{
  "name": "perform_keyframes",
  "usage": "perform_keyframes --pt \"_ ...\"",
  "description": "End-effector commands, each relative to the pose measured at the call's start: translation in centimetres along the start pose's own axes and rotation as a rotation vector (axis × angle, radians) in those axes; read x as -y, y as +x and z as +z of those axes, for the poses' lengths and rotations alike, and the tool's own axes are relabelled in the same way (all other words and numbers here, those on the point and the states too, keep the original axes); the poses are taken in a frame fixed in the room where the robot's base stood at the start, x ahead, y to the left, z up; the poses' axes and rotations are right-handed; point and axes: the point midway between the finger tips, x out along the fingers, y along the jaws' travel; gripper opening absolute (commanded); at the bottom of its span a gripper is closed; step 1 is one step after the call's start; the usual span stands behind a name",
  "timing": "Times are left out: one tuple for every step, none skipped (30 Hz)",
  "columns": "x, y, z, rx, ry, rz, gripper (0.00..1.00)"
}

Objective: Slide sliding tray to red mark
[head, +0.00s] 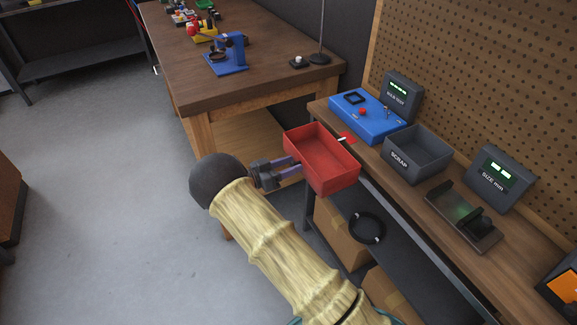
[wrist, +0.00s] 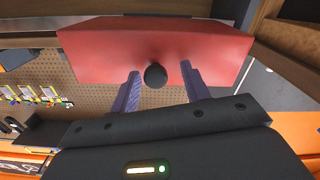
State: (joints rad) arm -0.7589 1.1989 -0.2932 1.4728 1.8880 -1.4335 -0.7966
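The sliding tray (head: 325,165) is an open red box at the bench's front edge, partly overhanging it. The red mark (head: 350,136) is a red patch with a white pointer at the tray's far right corner. My gripper (head: 296,165) is at the tray's left side in the head view. In the wrist view (wrist: 160,74), its two purple fingers stand apart on either side of a round black knob (wrist: 155,76) on the tray's red face (wrist: 100,50). Gaps show beside the knob, so the fingers appear not to be closed on it.
A blue box (head: 367,117) stands beyond the mark. A grey SCRAP bin (head: 415,155) and a SIZE display (head: 498,180) stand to the right. A wooden table (head: 190,80) stands behind. Cardboard boxes (head: 340,235) and a black ring (head: 366,228) lie below.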

Motion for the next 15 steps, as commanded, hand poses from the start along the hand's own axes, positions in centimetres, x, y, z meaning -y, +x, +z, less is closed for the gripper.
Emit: perform_keyframes --pt "0.0 0.0 0.0 0.000 0.000 0.001 0.46" --pt "0.0 0.0 0.0 0.000 0.000 0.002 0.46" --pt "0.0 -0.1 0.0 0.000 0.000 0.002 0.46" --pt "0.0 -0.2 0.0 0.000 0.000 0.002 0.46" --pt "0.0 -0.3 0.1 0.000 0.000 0.002 0.46" --pt "0.0 -0.6 0.1 0.000 0.000 0.002 0.46" --pt "0.0 -0.9 0.1 0.000 0.000 0.002 0.46" --pt "0.0 -1.2 0.1 0.000 0.000 0.002 0.46" --pt "0.0 -1.7 0.1 0.000 0.001 0.001 0.46" --pt "0.0 -2.2 0.1 0.000 0.001 0.001 0.46" --pt "0.0 -2.7 0.1 0.000 0.001 0.001 0.46" --pt "0.0 -3.4 0.1 0.001 0.001 0.000 0.46" --pt "0.0 -4.0 0.1 0.000 0.002 0.000 0.46" --pt "0.0 -4.6 0.1 0.000 0.002 -0.001 0.46" --pt "0.0 -5.5 0.1 0.000 0.001 -0.002 0.46"
